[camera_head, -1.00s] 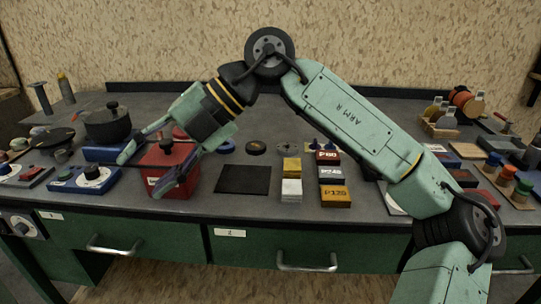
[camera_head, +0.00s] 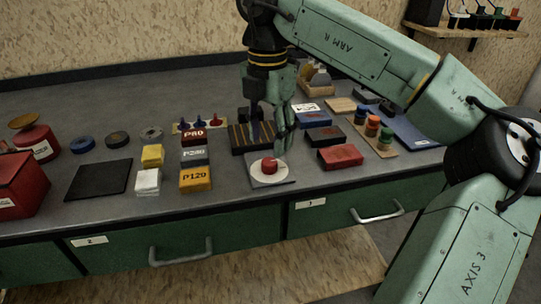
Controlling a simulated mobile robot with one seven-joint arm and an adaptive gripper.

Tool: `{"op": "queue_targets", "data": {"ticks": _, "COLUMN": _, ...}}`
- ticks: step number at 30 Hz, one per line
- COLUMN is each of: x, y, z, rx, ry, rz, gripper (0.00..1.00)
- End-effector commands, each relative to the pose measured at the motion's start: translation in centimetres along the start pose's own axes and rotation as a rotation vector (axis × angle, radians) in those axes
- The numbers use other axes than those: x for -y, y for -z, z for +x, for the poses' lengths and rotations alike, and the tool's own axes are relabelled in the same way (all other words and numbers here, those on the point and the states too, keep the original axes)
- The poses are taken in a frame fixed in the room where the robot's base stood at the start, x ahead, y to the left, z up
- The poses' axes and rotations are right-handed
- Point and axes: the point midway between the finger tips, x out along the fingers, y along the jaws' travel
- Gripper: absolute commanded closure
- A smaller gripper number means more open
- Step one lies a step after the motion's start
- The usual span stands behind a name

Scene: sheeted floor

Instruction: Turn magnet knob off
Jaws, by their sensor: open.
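A red round knob (camera_head: 269,166) sits on a white disc (camera_head: 261,176) on a grey square plate (camera_head: 285,177) near the bench's front edge. No readable label shows on it, so I cannot tell that it is the magnet knob. My gripper (camera_head: 269,140) is open and points down over the back of this plate, close to the red knob. One finger hangs at the left and one at the right. Nothing shows between them. Whether the fingers touch the knob or plate is unclear.
A striped dark block (camera_head: 240,138) stands just behind the gripper. A red box (camera_head: 340,157) lies to the right. A large red box (camera_head: 20,183) is at the far left.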

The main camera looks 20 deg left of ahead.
Motion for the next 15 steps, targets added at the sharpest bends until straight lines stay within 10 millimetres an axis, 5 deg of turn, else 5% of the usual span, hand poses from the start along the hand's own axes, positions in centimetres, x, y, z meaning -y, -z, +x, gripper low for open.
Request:
{"op": "queue_targets", "data": {"ticks": 6, "x": 0.0, "y": 0.1, "z": 3.8, "rx": -0.004, "ry": 0.0, "rz": -0.003, "gripper": 0.52}}
{"op": "queue_targets", "data": {"ticks": 15, "x": 0.0, "y": 0.1, "z": 5.9, "rx": -0.001, "ry": -0.002, "rz": -0.002, "gripper": 0.52}}
